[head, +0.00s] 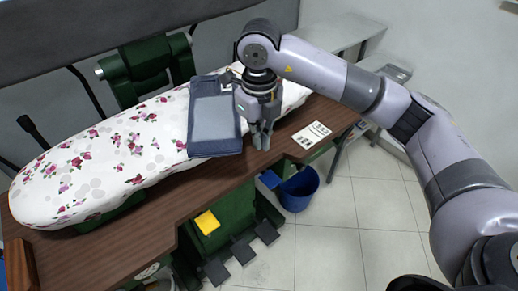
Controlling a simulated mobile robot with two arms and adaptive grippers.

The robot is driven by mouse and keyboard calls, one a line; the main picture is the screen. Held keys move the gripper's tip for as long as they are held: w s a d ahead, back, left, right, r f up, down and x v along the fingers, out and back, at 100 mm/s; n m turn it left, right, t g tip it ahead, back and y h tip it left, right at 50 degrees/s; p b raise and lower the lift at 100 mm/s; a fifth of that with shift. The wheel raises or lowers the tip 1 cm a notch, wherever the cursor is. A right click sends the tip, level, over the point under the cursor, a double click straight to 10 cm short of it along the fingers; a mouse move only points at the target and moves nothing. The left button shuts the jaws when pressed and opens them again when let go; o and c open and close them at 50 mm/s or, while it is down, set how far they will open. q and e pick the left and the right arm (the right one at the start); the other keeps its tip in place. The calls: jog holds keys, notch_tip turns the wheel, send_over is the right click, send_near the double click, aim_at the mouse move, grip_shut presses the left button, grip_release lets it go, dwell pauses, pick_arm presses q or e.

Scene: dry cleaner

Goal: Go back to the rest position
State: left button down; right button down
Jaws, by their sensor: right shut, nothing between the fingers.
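My right gripper (261,135) points down over the front edge of the brown table, at the right edge of a folded blue-grey garment. Its fingers are together and hold nothing. My right arm reaches in from the right side of the head view. The folded garment (213,120) lies flat across the floral-covered ironing board (110,160). Whether the gripper touches the garment, I cannot tell. My left gripper does not show.
The brown table (170,198) carries the board and a white printed card (312,134). Below are a blue bucket (298,190), a green machine base with pedals (226,222) and a yellow item (207,222). Tiled floor (335,245) at the right is clear.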

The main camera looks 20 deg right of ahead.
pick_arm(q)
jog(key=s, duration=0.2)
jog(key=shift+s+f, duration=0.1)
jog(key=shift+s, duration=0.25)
